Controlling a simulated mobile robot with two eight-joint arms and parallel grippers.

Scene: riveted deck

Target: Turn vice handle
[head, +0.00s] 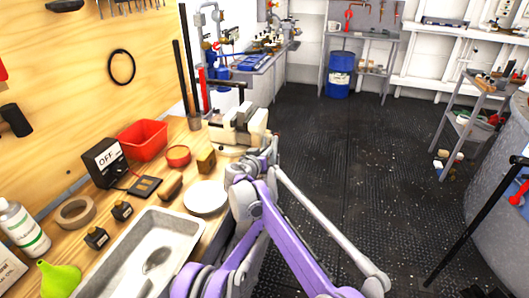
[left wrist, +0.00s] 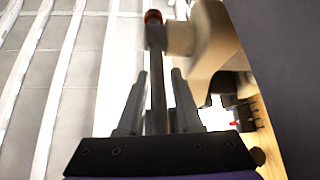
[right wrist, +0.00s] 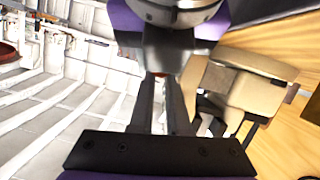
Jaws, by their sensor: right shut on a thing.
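The beige vice (head: 238,124) sits at the far end of the wooden workbench. It also shows in the left wrist view (left wrist: 212,35) and in the right wrist view (right wrist: 243,88). In the left wrist view the vice handle (left wrist: 157,65), a thin dark bar with a red-orange end, stands between the fingers of my left gripper (left wrist: 158,88). Those fingers are open, with a gap on each side of the bar. My right gripper (right wrist: 159,90) is shut on the handle beside the vice; its fingers hide most of the bar. In the head view my arms hide the handle and fingertips.
On the bench (head: 220,220) are a metal tray (head: 110,275), a white plate (head: 205,197), a red bin (head: 142,139) and a black OFF box (head: 103,160). Dark upright bars (head: 183,85) stand behind the vice.

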